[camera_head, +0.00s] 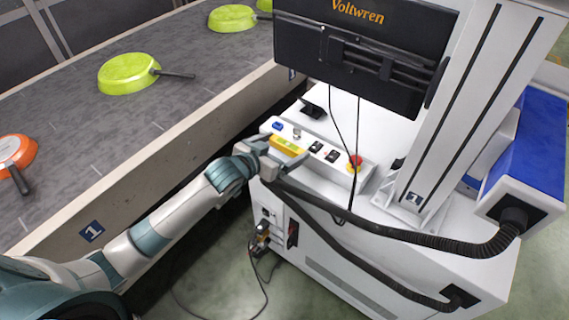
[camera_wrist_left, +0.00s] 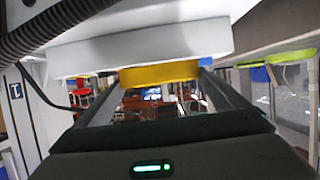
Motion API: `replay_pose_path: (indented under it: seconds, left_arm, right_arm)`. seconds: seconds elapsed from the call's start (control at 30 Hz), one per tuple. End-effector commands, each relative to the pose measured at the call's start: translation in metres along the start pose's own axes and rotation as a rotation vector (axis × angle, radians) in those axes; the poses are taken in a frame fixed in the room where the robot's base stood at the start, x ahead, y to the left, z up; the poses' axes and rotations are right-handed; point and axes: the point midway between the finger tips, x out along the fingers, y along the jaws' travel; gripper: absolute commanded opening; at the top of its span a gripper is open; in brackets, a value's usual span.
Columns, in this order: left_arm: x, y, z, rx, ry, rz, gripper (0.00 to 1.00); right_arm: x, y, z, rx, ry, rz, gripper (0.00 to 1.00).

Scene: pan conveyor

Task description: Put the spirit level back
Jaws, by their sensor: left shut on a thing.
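The spirit level (camera_head: 287,146) is a short yellow bar at the near left edge of the white machine's control panel. My left gripper (camera_head: 271,150) is shut on it, with the arm reaching in from the lower left. In the left wrist view the yellow level (camera_wrist_left: 160,73) lies between the two fingers (camera_wrist_left: 160,92), just under a white panel edge. I cannot tell whether the level rests on the panel or is held slightly off it. My right gripper is not in view.
The control panel (camera_head: 345,178) has a red button (camera_head: 355,161) and several switches. A black monitor (camera_head: 362,50) hangs above. A thick black hose (camera_head: 400,235) loops in front of the cabinet. A conveyor (camera_head: 70,150) carrying green pans (camera_head: 120,75) and an orange pan (camera_head: 14,152) runs at left.

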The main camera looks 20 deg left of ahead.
Motion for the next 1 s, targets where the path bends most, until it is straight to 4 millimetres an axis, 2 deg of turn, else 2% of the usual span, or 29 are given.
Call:
replay_pose_path:
  seconds: [0.2, 0.63, 1.0]
  left_arm:
    - [0.011, 0.000, 0.026, 0.000, -0.001, 0.000, 0.66]
    - [0.013, 0.000, 0.032, 0.000, 0.000, -0.001, 0.66]
    - [0.027, -0.001, 0.066, 0.001, 0.000, -0.001, 0.66]
  right_arm:
    - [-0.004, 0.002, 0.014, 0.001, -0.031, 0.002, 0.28]
    - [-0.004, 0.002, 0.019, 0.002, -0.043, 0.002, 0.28]
    - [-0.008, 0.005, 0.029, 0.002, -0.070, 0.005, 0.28]
